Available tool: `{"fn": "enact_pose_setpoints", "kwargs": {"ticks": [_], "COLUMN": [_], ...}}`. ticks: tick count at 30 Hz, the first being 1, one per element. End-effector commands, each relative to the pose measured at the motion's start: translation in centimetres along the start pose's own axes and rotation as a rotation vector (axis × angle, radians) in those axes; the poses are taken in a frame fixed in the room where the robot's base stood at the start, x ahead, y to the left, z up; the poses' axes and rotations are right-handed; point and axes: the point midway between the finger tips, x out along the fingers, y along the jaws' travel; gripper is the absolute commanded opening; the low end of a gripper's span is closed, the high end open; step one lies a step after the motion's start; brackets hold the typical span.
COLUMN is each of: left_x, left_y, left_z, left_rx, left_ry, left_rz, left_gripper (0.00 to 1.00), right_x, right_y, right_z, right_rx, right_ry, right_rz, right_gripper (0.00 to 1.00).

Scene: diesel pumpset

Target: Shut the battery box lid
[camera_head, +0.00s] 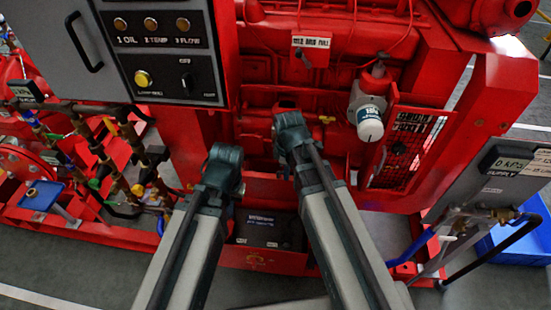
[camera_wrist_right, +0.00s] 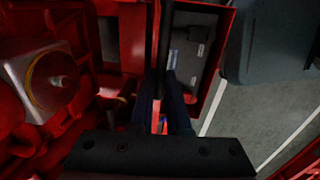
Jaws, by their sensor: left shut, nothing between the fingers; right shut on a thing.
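The battery box (camera_head: 265,260) is a red box low in the middle of the head view, with a dark battery (camera_head: 268,230) showing inside, so it stands open. Its red lid (camera_head: 262,188) stands raised at the back of the box, partly hidden by my arms. My right gripper (camera_head: 290,120) is above the box, in front of the red engine; it is shut on what looks like the lid's edge. In the right wrist view its fingers (camera_wrist_right: 164,100) are beside the open box and battery (camera_wrist_right: 188,50). My left gripper (camera_head: 226,155) is shut and empty, left of the right one.
A grey control panel (camera_head: 165,60) stands upper left. A white filter (camera_head: 369,115) and a red mesh guard (camera_head: 405,150) are right of my right gripper. Pipes and valves (camera_head: 120,150) are at left, a grey supply box (camera_head: 490,175) at right. Grey floor lies in front.

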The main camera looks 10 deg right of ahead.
Motion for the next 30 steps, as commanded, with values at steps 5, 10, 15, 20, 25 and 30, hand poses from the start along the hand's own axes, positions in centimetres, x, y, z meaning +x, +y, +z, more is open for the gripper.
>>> {"fn": "enact_pose_setpoints", "kwargs": {"ticks": [5,10,15,20,25,30], "left_x": [0.0,0.1,0.2,0.3,0.5,0.5], "left_y": [0.0,0.0,0.0,0.0,0.0,0.0], "left_z": [0.0,0.0,0.0,0.0,0.0,0.0], "left_rx": [0.0,0.0,0.0,0.0,0.0,0.0], "left_ry": [0.0,0.0,0.0,0.0,0.0,0.0], "left_rz": [0.0,0.0,0.0,0.0,0.0,0.0], "left_gripper": [0.0,0.0,0.0,0.0,0.0,0.0], "right_x": [0.0,0.1,0.1,0.2,0.3,0.3], "right_y": [0.1,-0.1,-0.7,-1.4,-1.9,-2.0], "right_z": [0.0,0.0,0.0,0.0,0.0,0.0], "right_rx": [0.0,0.0,0.0,0.0,0.0,0.0], "right_ry": [0.0,0.0,0.0,0.0,0.0,0.0], "right_rz": [0.001,0.001,0.001,0.001,0.0,0.0], "right_gripper": [0.0,0.0,0.0,0.0,0.0,0.0]}}
